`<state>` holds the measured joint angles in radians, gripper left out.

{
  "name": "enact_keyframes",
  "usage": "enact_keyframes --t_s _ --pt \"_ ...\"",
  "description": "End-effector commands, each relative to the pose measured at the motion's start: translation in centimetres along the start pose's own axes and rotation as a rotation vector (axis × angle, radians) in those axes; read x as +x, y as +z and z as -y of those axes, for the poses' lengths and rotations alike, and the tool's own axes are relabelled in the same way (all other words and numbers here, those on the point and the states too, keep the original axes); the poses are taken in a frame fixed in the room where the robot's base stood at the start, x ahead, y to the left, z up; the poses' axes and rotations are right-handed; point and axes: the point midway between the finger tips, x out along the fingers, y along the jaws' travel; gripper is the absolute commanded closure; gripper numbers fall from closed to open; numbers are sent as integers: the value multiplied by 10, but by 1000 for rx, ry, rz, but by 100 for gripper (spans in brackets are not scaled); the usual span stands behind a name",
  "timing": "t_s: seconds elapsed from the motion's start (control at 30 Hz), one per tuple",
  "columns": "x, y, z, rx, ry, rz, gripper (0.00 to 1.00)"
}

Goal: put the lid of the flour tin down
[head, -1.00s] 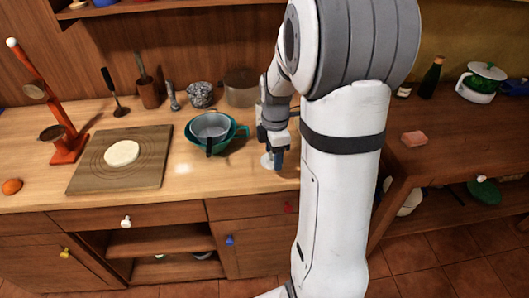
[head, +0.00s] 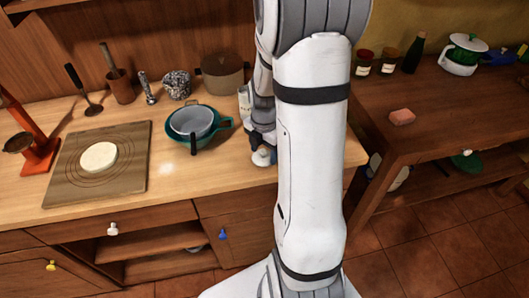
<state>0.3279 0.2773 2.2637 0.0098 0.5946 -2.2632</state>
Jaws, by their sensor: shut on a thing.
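My gripper (head: 258,150) is low over the right end of the light wooden counter, left of my white arm. It is shut on a small pale round piece, which looks like the lid (head: 263,158). The lid is mostly hidden by the fingers, and I cannot tell whether it touches the counter top. A pale upright shape (head: 244,101) shows beside my wrist; I cannot tell whether it is the flour tin. I cannot make out the flour tin for certain.
A teal colander with a grey bowl (head: 206,139) stands just left of my gripper. A board with dough (head: 69,182) lies farther left. A brown pot (head: 222,76) stands behind. The counter's front strip is bare. A darker table with a pink block (head: 402,117) is at right.

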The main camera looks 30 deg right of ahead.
Motion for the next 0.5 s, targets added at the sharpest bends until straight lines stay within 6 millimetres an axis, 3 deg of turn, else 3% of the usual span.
enact_keyframes --t_s 0.13,0.47,0.5 --pt "15 0 0 1 -1 -1 64" --pt "18 1 1 2 0 0 64" --pt "19 1 1 2 0 0 41"
